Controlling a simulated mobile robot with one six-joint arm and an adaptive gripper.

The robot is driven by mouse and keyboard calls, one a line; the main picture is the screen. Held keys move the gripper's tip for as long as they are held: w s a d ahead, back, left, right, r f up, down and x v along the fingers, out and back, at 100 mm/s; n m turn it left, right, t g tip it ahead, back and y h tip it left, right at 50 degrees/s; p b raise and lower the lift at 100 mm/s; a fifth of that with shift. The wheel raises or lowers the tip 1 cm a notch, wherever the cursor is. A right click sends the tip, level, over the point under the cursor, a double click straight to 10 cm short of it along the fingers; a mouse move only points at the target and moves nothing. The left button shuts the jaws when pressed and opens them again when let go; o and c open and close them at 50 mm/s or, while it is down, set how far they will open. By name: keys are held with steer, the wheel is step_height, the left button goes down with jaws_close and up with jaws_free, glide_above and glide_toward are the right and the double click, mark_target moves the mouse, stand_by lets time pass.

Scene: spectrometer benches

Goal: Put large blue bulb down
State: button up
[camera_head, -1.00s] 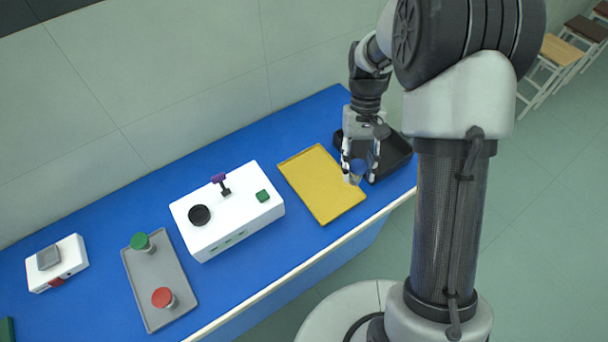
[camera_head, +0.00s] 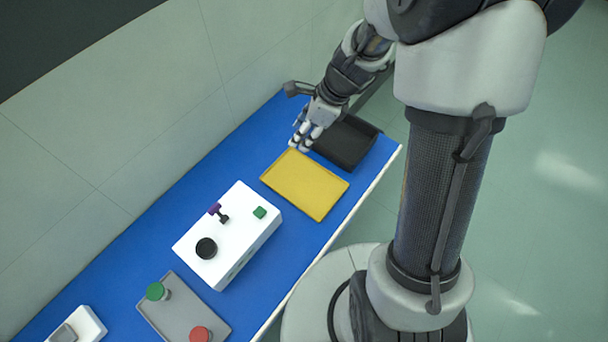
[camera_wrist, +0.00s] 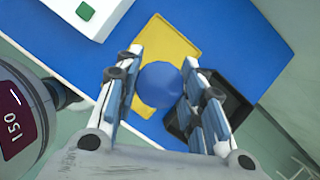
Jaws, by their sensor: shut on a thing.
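My gripper (camera_head: 306,134) is at the far end of the blue bench, by the back corner of the yellow tray (camera_head: 304,186) and the black bin (camera_head: 344,142). In the wrist view, the large blue bulb (camera_wrist: 159,84) sits between the two fingers of my gripper (camera_wrist: 160,90), which are shut on it. The bulb's round top faces the camera; its lower part is hidden. Behind it in that view are the yellow tray (camera_wrist: 178,48) and blue bench top. In the head view the bulb is hidden by the fingers.
A white instrument box (camera_head: 228,236) with a black round port stands left of the yellow tray. A grey tray (camera_head: 177,306) holds a green-capped (camera_head: 156,291) and a red-capped (camera_head: 200,335) container. A small white device (camera_head: 82,324) is at lower left. The yellow tray is empty.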

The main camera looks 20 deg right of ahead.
step_height(320, 180, down, 19)
steer(key=b, duration=0.7)
steer(key=shift+r+b, duration=0.1)
steer(key=shift+b, duration=0.25)
steer(key=shift+f, duration=0.2)
steer(key=o, duration=1.2)
steer(key=shift+r, duration=0.1)
steer(key=shift+c, duration=0.2)
